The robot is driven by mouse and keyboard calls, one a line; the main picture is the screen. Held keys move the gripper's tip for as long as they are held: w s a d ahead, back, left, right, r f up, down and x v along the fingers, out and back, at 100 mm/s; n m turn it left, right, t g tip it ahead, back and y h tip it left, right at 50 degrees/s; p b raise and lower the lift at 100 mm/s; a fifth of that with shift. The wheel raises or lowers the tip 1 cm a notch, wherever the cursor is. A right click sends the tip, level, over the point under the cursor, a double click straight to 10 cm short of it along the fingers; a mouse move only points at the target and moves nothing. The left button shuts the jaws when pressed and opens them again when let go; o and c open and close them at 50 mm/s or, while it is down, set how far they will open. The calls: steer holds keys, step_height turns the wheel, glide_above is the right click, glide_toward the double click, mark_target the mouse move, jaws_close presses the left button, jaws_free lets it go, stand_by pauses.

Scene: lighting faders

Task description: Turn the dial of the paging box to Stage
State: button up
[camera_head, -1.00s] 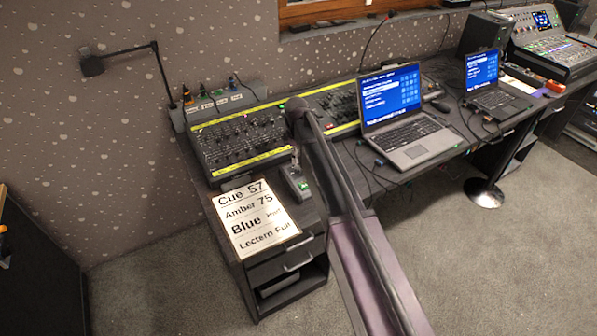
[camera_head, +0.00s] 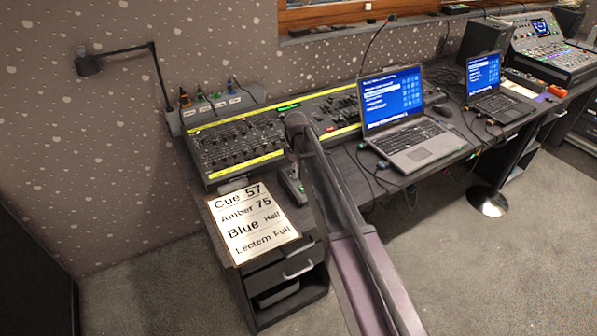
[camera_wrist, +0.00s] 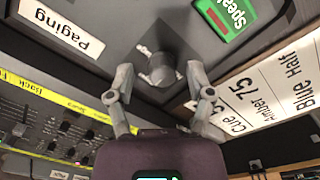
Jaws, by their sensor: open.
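The paging box (camera_wrist: 115,35) fills the upper part of the wrist view, a dark grey case with a white "Paging" label and a green "Speak" button (camera_wrist: 228,15). Its dial (camera_wrist: 161,69) is a small dark knob with a paler end, on a dark square plate. Small white marks sit by the dial, too small to read, so I cannot tell its setting. My gripper (camera_wrist: 160,75) is open, with one finger on each side of the dial and visible gaps between. In the head view the paging box (camera_head: 292,189) is partly hidden by my arm.
A fader desk (camera_head: 235,145) with yellow strips stands behind the box. A cue sheet (camera_head: 252,222) lies in front, to its left. A laptop (camera_head: 395,115) stands to the right, with cables on the desk. A lamp (camera_head: 90,65) reaches out at the left.

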jaws_close()
steer(key=shift+d, duration=0.25)
steer(key=shift+w+a, duration=0.1)
steer(key=shift+a, duration=0.1)
